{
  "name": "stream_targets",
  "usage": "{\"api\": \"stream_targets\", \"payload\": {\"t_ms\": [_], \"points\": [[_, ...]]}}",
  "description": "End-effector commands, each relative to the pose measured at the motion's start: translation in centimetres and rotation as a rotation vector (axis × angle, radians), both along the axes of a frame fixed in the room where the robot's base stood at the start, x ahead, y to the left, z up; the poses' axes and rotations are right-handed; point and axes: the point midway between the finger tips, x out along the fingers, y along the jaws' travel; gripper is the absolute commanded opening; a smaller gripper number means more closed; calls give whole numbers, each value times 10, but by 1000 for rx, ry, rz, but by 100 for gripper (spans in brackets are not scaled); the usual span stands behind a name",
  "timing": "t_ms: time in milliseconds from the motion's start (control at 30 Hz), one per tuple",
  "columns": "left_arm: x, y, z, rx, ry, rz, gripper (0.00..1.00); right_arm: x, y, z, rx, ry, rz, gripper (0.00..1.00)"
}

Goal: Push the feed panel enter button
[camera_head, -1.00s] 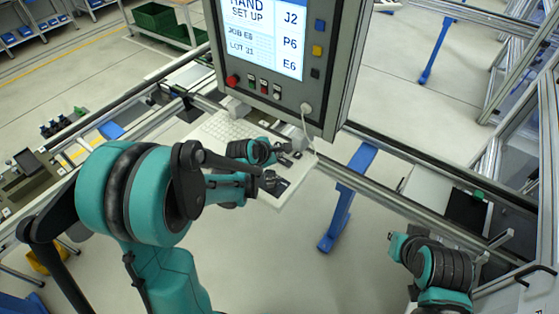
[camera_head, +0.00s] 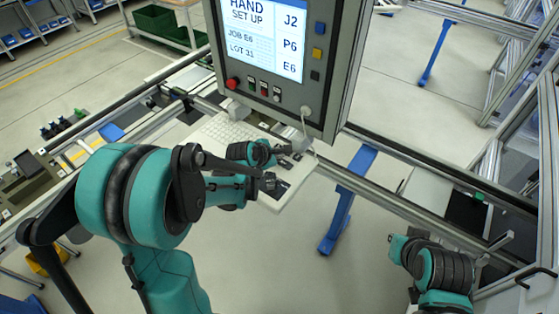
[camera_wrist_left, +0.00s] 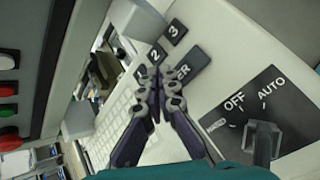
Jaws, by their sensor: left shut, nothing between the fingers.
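The feed panel is a pale sloped console (camera_head: 222,128) below the screen, partly hidden by my left arm in the head view. In the left wrist view, the dark enter button (camera_wrist_left: 194,66) shows only the letters "ER"; the rest is hidden behind a finger. Keys "2" (camera_wrist_left: 155,54) and "3" (camera_wrist_left: 174,30) lie beside it. My left gripper (camera_wrist_left: 153,76) is shut and empty, its tips over the keys by the enter button; I cannot tell whether they touch. It also shows over the console in the head view (camera_head: 290,152). My right arm is at the lower right; its fingers are not clear.
An OFF/AUTO selector knob (camera_wrist_left: 262,138) stands up near the left gripper. A screen cabinet (camera_head: 342,75) with a red button (camera_head: 233,83) hangs above the console. Metal rails (camera_head: 410,168) run past it. A blue post (camera_head: 345,200) stands to the right.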

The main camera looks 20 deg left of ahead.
Motion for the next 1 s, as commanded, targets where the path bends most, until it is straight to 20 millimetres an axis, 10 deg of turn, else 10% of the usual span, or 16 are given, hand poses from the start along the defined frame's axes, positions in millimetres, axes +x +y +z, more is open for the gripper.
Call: {"api": "stream_targets", "payload": {"t_ms": [1000], "points": [[0, 0, -10, 0, 0, 0, 0, 0, 0, -12, 0, 0, 0, 0]]}}
